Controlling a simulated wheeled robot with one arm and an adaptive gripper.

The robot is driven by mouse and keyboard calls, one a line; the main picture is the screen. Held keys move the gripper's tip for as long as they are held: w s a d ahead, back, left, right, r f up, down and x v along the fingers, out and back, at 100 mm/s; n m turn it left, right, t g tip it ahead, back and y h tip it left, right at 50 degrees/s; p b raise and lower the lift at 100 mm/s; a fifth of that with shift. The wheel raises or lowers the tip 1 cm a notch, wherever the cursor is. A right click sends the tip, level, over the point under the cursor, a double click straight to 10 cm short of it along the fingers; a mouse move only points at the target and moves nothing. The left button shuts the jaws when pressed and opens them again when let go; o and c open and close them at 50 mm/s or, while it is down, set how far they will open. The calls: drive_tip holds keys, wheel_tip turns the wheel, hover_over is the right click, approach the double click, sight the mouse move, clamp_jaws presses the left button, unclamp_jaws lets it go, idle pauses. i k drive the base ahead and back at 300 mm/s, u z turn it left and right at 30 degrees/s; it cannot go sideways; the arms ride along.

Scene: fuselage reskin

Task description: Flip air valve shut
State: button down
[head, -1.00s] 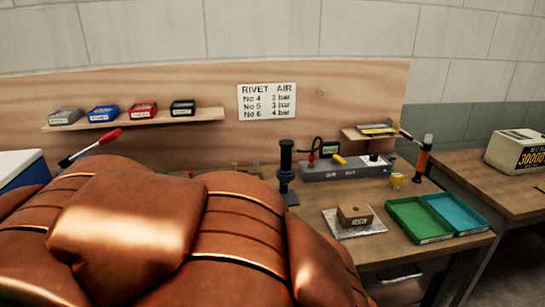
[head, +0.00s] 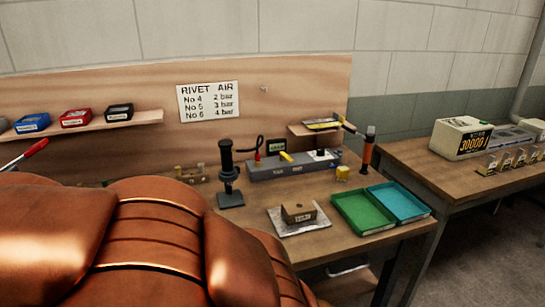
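A grey block (head: 265,171) stands on the wooden bench, with a small dark gauge (head: 277,146) behind it. A short yellow lever (head: 287,157) lies slantwise on top of the block; it looks like the air valve handle, but it is too small to tell its setting. A dark hose with a red end (head: 257,159) rises at the block's left. My gripper is not in view.
A black stand tool (head: 229,184), a small brown block on a plate (head: 299,230), a green tray (head: 361,213) and a blue tray (head: 399,202) occupy the bench. A second table (head: 425,170) stands right.

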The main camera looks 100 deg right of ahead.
sight(283, 155)
drive_tip(key=k, duration=0.8)
drive_tip(key=z, duration=1.75)
